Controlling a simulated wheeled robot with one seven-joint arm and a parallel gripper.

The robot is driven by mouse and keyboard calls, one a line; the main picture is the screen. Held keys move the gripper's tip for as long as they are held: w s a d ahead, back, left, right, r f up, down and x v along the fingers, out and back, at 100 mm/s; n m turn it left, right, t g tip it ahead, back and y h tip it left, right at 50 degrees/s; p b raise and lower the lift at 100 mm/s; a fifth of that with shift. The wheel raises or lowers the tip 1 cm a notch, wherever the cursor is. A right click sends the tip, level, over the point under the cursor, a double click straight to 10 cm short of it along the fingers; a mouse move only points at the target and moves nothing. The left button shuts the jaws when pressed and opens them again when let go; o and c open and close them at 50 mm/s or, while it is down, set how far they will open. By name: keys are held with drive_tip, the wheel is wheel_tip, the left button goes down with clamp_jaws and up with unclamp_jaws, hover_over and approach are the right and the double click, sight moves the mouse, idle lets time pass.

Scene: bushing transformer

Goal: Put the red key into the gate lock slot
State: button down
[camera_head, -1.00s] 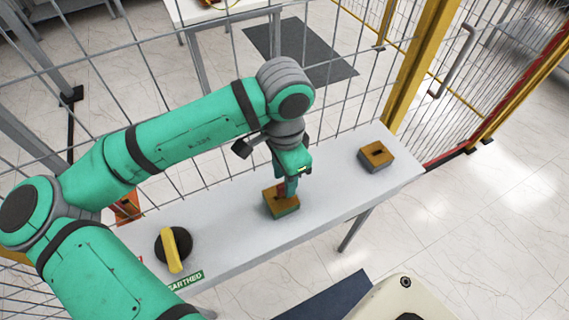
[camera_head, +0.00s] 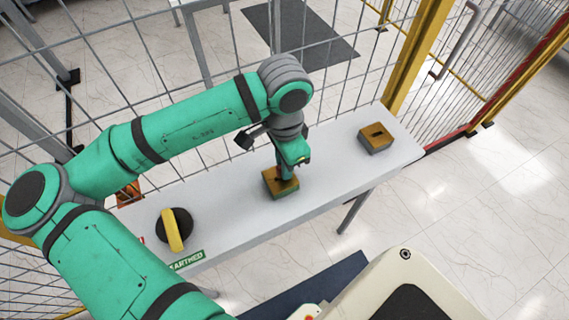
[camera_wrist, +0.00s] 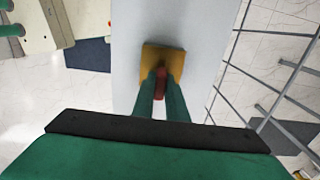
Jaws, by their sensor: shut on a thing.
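My gripper (camera_head: 285,175) points down over a yellow-brown lock block (camera_head: 271,191) in the middle of the white bench. In the wrist view its two green fingers are closed on the red key (camera_wrist: 160,77), which sits between them over the yellow block (camera_wrist: 155,54). The fingers and key hide the block's slot, so I cannot tell how deep the key is. A second lock block (camera_head: 374,139) with a dark, empty-looking slot stands at the bench's right end, near the yellow gate post.
A black round switch with a yellow handle (camera_head: 172,230) is on the bench at left, beside a green "EARTHED" label (camera_head: 187,261). An orange-brown block (camera_head: 128,194) is partly hidden behind my arm. A wire fence runs behind the white bench (camera_head: 325,180); the bench between the two lock blocks is clear.

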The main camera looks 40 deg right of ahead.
drive_tip(key=shift+r, duration=3.5)
drive_tip(key=shift+r, duration=2.15)
